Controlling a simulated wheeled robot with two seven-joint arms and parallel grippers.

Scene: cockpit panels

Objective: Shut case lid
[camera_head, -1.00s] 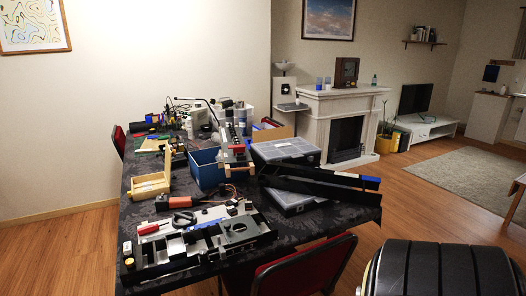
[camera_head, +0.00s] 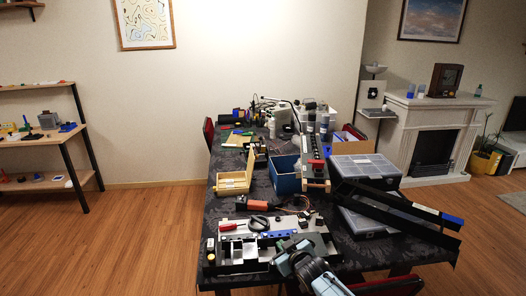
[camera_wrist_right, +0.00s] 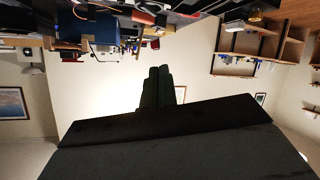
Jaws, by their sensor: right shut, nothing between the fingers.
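In the head view, a pale yellow box (camera_head: 233,183) stands on the table's left side, with a panel upright at its far right. A flat grey organizer case (camera_head: 365,168) with a clear lid lies shut at the right, above another grey case (camera_head: 368,224). A long black frame-like piece (camera_head: 402,208) lies beside and partly over them; I cannot tell whether it is a lid. My right gripper (camera_head: 287,258) is at the table's front edge, by the grey metal tray. In the right wrist view its dark fingers (camera_wrist_right: 158,88) are together and empty. My left gripper is out of view.
A grey metal tray (camera_head: 240,255) of parts covers the front of the table. A blue open box (camera_head: 285,178) and a black strip-like rack (camera_head: 314,160) stand behind it. A wooden shelf (camera_head: 40,137) is at the left. Floor is clear left of the table.

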